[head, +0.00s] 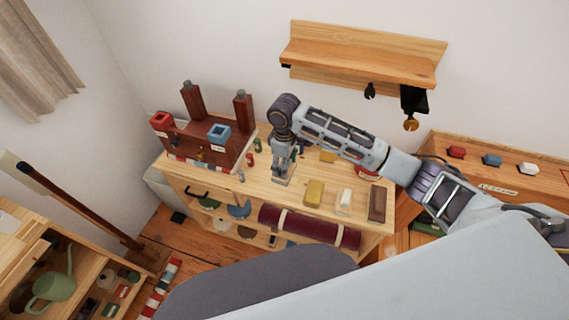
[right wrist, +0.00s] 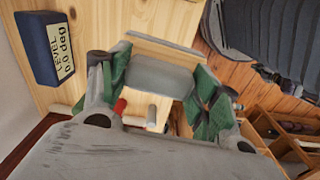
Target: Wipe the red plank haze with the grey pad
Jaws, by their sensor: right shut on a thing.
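My right gripper (head: 284,178) is over the light wooden cabinet top (head: 262,187), pointing down. In the right wrist view, its green-padded fingers (right wrist: 158,82) are shut on a grey pad (right wrist: 160,74), which lies between them close to the wooden surface. A dark red wooden plank assembly (head: 190,140) with two upright posts stands at the left end of the cabinet. A dark red edge also shows at the lower left of the right wrist view (right wrist: 30,143). I cannot make out any haze on the red wood. My left gripper is not in view.
A yellow block (head: 314,193), a white block (head: 343,201) and a brown block (head: 377,203) sit right of the gripper. A blue level box (right wrist: 48,48) lies near it in the wrist view. A wooden wall shelf (head: 362,62) hangs behind.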

